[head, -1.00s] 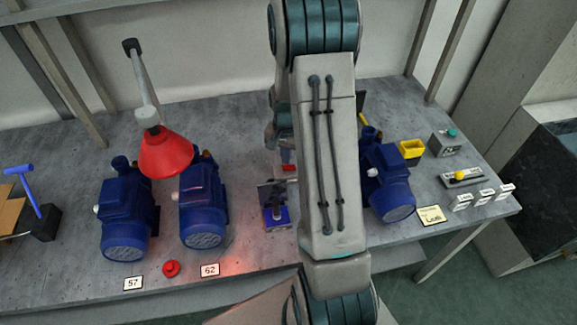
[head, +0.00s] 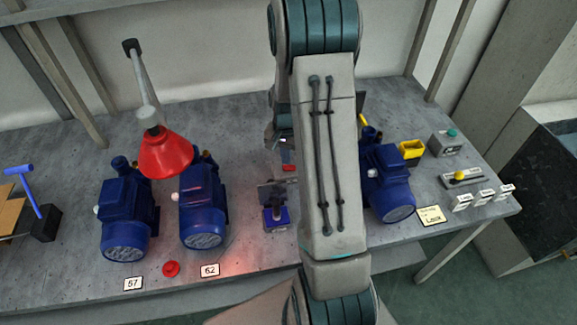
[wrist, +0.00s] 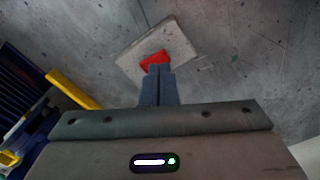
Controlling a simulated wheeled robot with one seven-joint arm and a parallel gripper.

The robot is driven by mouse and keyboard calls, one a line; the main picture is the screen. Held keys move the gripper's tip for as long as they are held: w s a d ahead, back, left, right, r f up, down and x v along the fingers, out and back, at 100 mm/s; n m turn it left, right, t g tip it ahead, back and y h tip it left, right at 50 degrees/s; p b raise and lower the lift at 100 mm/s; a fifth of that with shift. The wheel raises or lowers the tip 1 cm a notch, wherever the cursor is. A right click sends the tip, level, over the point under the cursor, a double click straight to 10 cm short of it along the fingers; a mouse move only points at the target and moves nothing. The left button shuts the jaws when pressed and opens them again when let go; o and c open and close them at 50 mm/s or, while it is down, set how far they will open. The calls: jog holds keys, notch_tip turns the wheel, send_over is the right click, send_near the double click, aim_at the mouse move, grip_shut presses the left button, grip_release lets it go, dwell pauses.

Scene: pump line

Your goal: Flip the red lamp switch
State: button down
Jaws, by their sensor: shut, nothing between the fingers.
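The red switch (wrist: 154,60) is a small red rocker on a pale grey rectangular plate (wrist: 172,47), seen in the wrist view. My gripper (wrist: 158,69) is shut and empty. Its fingertips are right at the near edge of the red rocker and overlap it in the picture; I cannot tell whether they touch. In the head view a small red patch (head: 288,167) shows beside my arm, which hides the gripper. A red lamp (head: 165,155) with a cone shade on a jointed arm stands at the left, and a red glow falls on the bench.
Blue pumps (head: 125,220) stand under the lamp, with another pump (head: 388,182) right of my arm. A small blue vise (head: 276,215) is left of my arm. A red button (head: 171,268) sits at the front edge. A yellow bar (wrist: 73,89) lies left of my gripper.

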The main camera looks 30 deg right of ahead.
aim_at(285, 167)
jog(key=shift+f+b, duration=1.05)
jog(key=shift+f, duration=0.2)
dwell(1.0)
jog(key=shift+r, duration=0.15)
jog(key=shift+r+p, duration=2.25)
jog(key=shift+r, duration=1.15)
jog(key=s+a+r+n+t, duration=0.1)
jog(key=s+a+r+n, duration=0.2)
jog(key=r, duration=0.4)
jog(key=s+a+r+n+t, duration=0.1)
jog(key=s+a+r, duration=0.35)
jog(key=r, duration=0.25)
jog(key=s+a+r+n+t, duration=0.1)
jog(key=s+a+r+n, duration=0.1)
jog(key=s, duration=0.4)
jog(key=s+a+r+n, duration=0.3)
jog(key=s+a, duration=0.1)
jog(key=s, duration=0.1)
jog(key=shift+s+a+r+t, duration=0.15)
jog(key=shift+s+r+t, duration=0.25)
